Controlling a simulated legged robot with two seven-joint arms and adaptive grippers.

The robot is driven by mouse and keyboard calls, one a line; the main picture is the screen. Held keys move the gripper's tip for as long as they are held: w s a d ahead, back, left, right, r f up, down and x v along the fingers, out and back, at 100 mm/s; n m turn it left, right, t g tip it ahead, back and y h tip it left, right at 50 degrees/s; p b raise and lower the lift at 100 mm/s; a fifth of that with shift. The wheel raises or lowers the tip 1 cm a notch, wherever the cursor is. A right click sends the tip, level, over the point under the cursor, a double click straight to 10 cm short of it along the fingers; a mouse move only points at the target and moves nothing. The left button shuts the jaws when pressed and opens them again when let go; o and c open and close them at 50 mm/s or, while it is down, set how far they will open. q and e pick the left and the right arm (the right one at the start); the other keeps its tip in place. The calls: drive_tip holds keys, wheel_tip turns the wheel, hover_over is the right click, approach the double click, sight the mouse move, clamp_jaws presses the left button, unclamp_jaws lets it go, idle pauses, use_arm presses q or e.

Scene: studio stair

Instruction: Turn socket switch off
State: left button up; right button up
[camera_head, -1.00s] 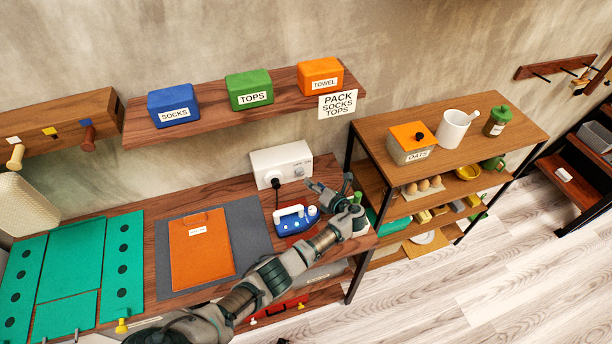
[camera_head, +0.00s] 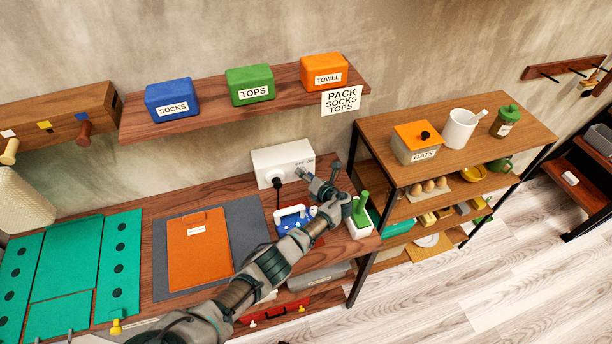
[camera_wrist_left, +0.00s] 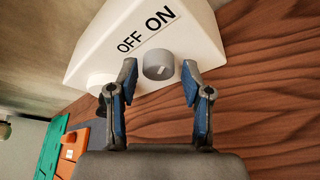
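The white socket box (camera_head: 283,160) stands against the wall at the back of the wooden bench, with a black plug and cord at its front. In the left wrist view the box (camera_wrist_left: 195,32) shows the words OFF and ON above a round grey knob switch (camera_wrist_left: 158,66) with a pale mark. My left gripper (camera_head: 320,172) is in front of the box's right end. In the left wrist view its two fingers (camera_wrist_left: 159,78) are apart, one on each side of the knob, with nothing held. I cannot tell whether they touch it. My right gripper is not in view.
A blue object with a white handle (camera_head: 291,219) sits beside my left forearm. A white holder with a green item (camera_head: 360,216) stands at the bench's right end. The shelf with coloured boxes (camera_head: 290,97) hangs above. An orange clipboard (camera_head: 200,250) lies left.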

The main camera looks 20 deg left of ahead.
use_arm(q)
clamp_jaws()
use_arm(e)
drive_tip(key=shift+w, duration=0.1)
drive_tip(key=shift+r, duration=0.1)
use_arm(q)
drive_tip(key=shift+s+r+n+h+p, duration=0.1)
drive_tip(key=shift+r+n+h+p, duration=0.3)
drive_tip(key=shift+p, duration=0.7)
drive_tip(key=shift+f+n+h+p, duration=0.15)
drive_tip(key=shift+n+h+p, duration=0.15)
drive_tip(key=shift+n+p, duration=0.5)
drive_tip(key=shift+s+a+f+n+t+h+p, duration=0.1)
drive_tip(key=shift+n+t+h+p, duration=0.4)
drive_tip(key=shift+p, duration=0.6)
drive_tip(key=shift+f+n+h+p, duration=0.1)
drive_tip(key=shift+n+h+p, duration=0.2)
drive_tip(key=shift+n+p, duration=0.35)
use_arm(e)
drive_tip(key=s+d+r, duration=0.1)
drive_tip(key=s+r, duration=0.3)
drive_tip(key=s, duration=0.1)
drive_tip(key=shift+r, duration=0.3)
use_arm(q)
drive_tip(key=shift+f, duration=0.1)
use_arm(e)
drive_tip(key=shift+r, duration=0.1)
